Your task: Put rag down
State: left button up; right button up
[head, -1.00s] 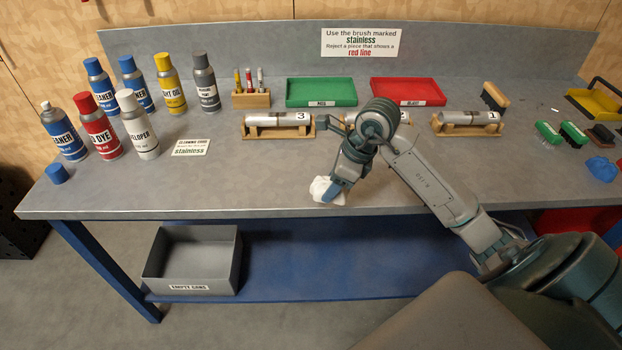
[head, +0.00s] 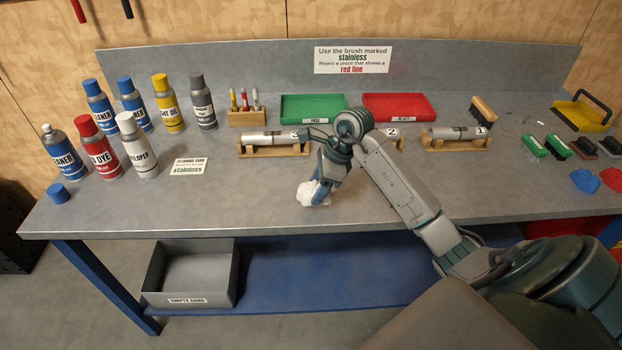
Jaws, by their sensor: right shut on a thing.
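The rag (head: 313,194) is a small white crumpled cloth at the front middle of the bench in the head view. My right gripper (head: 319,187) points down and is shut on it, low over the bench top (head: 240,208). The gripper hides part of the rag, and I cannot tell whether the rag touches the bench. My left gripper does not show.
Metal pieces on wooden cradles stand behind, such as piece 3 (head: 268,138) and piece 1 (head: 457,134). Several spray cans, including a red-capped one (head: 100,152), stand at the left. Green (head: 312,107) and red trays (head: 398,106) lie at the back.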

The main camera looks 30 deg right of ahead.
aim_at(311, 185)
jog(key=w, duration=0.2)
jog(key=w+p, duration=0.1)
jog(key=w, duration=0.1)
jog(key=shift+d+f, duration=0.15)
jog(key=shift+d, duration=0.25)
notch_tip(311, 185, down, 3)
jog(key=shift+f+p, duration=0.15)
jog(key=shift+p, duration=1)
jog(key=shift+f, duration=0.15)
jog(key=shift+f, duration=0.15)
jog(key=o, duration=0.9)
jog(key=shift+c, duration=0.2)
